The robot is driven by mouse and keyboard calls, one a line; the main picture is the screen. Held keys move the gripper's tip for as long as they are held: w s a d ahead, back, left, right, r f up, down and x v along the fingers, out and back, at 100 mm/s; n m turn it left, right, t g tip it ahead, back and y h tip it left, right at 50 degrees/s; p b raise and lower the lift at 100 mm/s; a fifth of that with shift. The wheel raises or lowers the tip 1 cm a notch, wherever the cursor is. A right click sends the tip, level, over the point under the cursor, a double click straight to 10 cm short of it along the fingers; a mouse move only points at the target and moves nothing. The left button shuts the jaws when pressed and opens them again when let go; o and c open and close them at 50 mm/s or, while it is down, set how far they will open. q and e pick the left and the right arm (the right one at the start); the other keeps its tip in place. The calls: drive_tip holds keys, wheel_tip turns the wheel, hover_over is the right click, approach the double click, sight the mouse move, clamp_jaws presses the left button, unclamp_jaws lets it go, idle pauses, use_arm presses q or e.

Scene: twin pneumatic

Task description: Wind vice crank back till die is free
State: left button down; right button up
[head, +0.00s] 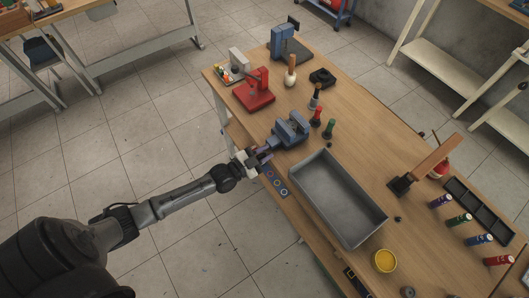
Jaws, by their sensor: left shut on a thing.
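The blue vice (288,133) is mounted near the left long edge of the wooden workbench. Its crank side faces that edge, toward my arm. My left gripper (259,156) is at the crank end of the vice, shut on what appears to be the crank, which is mostly hidden by the fingers. The die is too small or hidden to make out between the vice jaws. My right gripper is not in view.
A grey metal tray (325,198) lies close to the vice. A red press (255,90), red-handled tool (315,117) and green-handled tool (329,129) stand nearby. Open floor lies left of the workbench (370,130).

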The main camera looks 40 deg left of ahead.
use_arm(q)
drive_tip(key=shift+s+a+f+n, duration=0.1)
drive_tip(key=shift+f+n, duration=0.05)
drive_tip(key=shift+n, duration=0.25)
drive_tip(key=a+n, duration=0.1)
drive_tip(key=n, duration=0.3)
drive_tip(key=w+a+r+n, duration=0.1)
drive_tip(key=a+n, duration=0.1)
drive_tip(key=n, duration=0.3)
drive_tip(key=a+n, duration=0.2)
drive_tip(key=n, duration=0.3)
drive_tip(key=shift+w+r, duration=0.15)
drive_tip(key=shift+w, duration=0.15)
drive_tip(key=shift+n, duration=0.4)
drive_tip(key=shift+r, duration=0.15)
drive_tip(key=c, duration=1.3)
unclamp_jaws()
drive_tip(key=shift+c, duration=0.2)
drive_tip(key=shift+o, duration=1.3)
drive_tip(key=shift+d, duration=0.1)
